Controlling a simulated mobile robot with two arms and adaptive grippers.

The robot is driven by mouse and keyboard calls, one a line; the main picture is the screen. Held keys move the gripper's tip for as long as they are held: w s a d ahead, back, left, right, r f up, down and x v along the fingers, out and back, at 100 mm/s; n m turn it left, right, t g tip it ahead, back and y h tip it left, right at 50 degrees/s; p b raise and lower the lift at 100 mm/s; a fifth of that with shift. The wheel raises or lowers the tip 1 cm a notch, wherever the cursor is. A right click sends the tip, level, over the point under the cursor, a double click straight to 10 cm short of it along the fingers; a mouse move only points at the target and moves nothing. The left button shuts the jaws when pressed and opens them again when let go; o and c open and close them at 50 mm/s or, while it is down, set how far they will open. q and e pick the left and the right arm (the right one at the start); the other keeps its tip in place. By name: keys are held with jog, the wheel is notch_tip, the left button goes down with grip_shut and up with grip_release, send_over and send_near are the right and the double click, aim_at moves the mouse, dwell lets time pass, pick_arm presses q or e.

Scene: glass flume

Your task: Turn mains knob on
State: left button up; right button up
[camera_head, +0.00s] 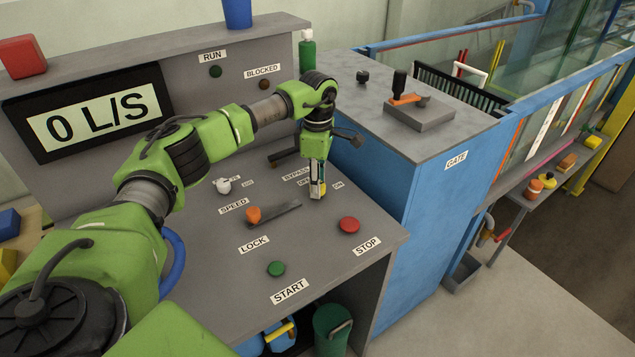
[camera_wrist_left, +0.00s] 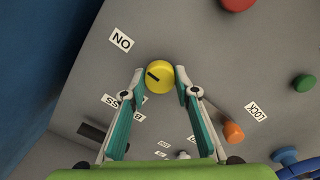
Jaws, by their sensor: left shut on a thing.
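The yellow mains knob (camera_wrist_left: 161,84) sits on the grey sloping panel (camera_wrist_left: 235,60), between the fingertips of my left gripper (camera_wrist_left: 159,75) in the left wrist view. The fingers are shut on its sides. A short dark mark on its face slants toward the upper left. The ON label (camera_wrist_left: 121,40) lies beyond it on that side, upside down. In the head view my left gripper (camera_head: 318,193) points down at the panel and largely hides the knob; the ON label (camera_head: 338,185) is just right of it and the OFF label (camera_head: 304,182) just left. My right gripper is not in view.
An orange-ended lock lever (camera_head: 275,213), a red stop button (camera_head: 349,225) and a green start button (camera_head: 276,268) stand in front of the gripper. The display (camera_head: 95,118) reads 0 L/S. A blue cabinet (camera_head: 420,190) rises to the right.

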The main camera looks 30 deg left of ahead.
pick_arm(q)
jog(key=o, duration=1.1)
notch_tip(320, 180, up, 12)
dwell(0.4)
